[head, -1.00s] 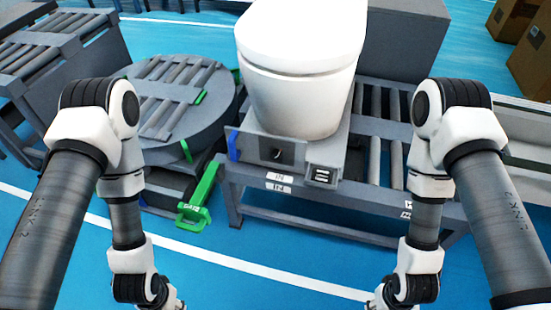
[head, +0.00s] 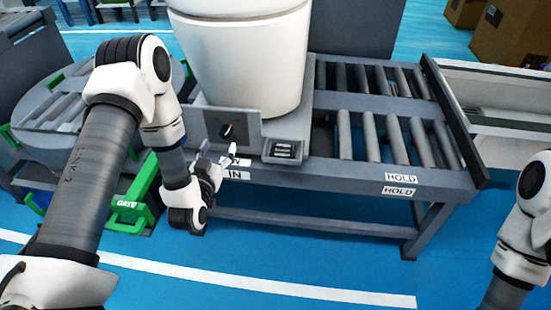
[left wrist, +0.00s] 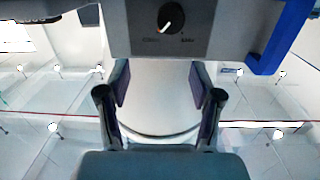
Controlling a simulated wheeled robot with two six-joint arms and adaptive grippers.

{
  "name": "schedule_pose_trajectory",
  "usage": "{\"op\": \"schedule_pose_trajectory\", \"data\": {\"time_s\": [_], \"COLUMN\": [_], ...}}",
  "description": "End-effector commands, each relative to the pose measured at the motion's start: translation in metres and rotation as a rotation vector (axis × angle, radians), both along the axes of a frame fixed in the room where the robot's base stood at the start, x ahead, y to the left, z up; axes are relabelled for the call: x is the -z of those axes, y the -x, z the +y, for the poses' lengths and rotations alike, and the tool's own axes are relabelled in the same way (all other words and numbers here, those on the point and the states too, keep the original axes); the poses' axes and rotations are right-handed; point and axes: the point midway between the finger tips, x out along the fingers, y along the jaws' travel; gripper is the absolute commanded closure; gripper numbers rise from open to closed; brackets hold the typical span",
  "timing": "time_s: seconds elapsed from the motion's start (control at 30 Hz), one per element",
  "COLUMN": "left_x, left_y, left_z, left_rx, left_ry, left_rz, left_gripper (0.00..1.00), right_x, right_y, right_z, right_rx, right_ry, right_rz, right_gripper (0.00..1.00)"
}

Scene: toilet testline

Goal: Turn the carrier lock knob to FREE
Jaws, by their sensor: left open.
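The carrier lock knob (head: 226,131) is a small dark round knob on the grey front panel (head: 247,126) below the white toilet. In the left wrist view the knob (left wrist: 171,17) is at the top, with a white pointer slanting to the lower left. Small labels beneath it are too blurred to read surely. My left gripper (head: 222,160) is just in front of and below the panel in the head view. In the left wrist view its fingers (left wrist: 159,85) are spread and empty, apart from the knob. My right gripper is out of view.
The white toilet (head: 250,60) stands on the roller table (head: 330,185). A small box with a dark display (head: 283,150) is right of the panel. A green GATE bracket (head: 130,205) is at the left. A blue tab (left wrist: 280,40) borders the panel in the wrist view.

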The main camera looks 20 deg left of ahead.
Motion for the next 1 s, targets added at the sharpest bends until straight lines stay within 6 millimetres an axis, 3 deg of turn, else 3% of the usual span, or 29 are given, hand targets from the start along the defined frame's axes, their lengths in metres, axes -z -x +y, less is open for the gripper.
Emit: {"op": "schedule_pose_trajectory", "data": {"time_s": [0.03,0.17,0.37,0.7,1.0], "left_x": [0.031,0.040,0.035,0.036,0.035], "left_y": [-0.003,-0.005,-0.018,-0.076,-0.082], "left_z": [0.009,0.019,0.022,0.035,0.037], "left_rx": [-0.021,-0.045,-0.046,-0.045,-0.044], "left_ry": [0.007,0.018,0.017,0.017,0.018], "left_rz": [-0.020,-0.046,-0.056,-0.051,-0.049], "left_gripper": [0.35,0.35,0.35,0.35,0.35], "right_x": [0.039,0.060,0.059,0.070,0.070], "right_y": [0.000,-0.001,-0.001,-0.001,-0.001], "right_z": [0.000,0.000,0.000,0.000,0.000], "right_rx": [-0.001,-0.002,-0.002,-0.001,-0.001], "right_ry": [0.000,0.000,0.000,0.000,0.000], "right_rz": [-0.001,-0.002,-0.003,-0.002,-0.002], "right_gripper": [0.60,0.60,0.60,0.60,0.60]}}
